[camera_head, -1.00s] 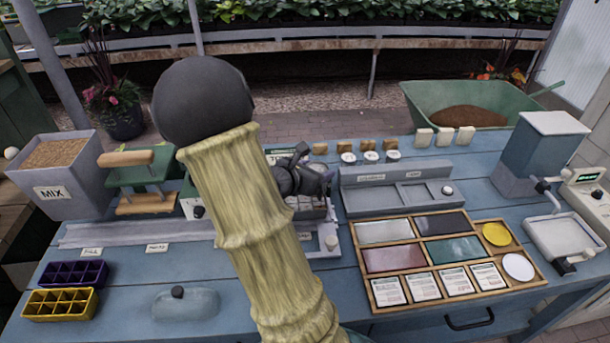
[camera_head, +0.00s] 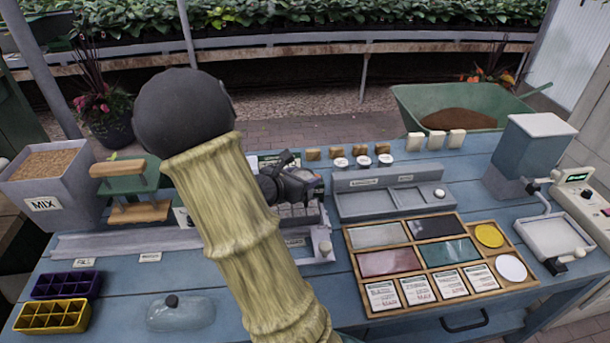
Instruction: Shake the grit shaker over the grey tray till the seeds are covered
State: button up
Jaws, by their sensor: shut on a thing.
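My gripper (camera_head: 312,186) is at the end of my arm, low over the middle of the bench and above a grey tray (camera_head: 325,254) in the grey stand there. It is dark, small and partly hidden by my arm. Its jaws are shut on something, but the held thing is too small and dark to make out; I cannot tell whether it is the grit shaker. Pale cells show just under the gripper. Seeds and grit in the tray cannot be made out.
Right of the gripper are a grey rack (camera_head: 395,203) and a wooden card tray (camera_head: 440,300). Left are a MIX bin (camera_head: 45,204), a green press (camera_head: 130,182), purple (camera_head: 67,286) and yellow (camera_head: 52,317) cell trays, and a glass lid (camera_head: 180,314).

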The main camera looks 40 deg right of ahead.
jog(key=s+d+b, duration=0.1)
jog(key=d, duration=0.1)
jog(key=s+d+b, duration=0.2)
dwell(0.4)
jog(key=shift+w+a+r+p, duration=0.1)
jog(key=shift+w+a+p, duration=0.5)
jog(key=shift+a, duration=0.2)
jog(key=shift+w+a, duration=0.35)
jog(key=shift+a, duration=0.1)
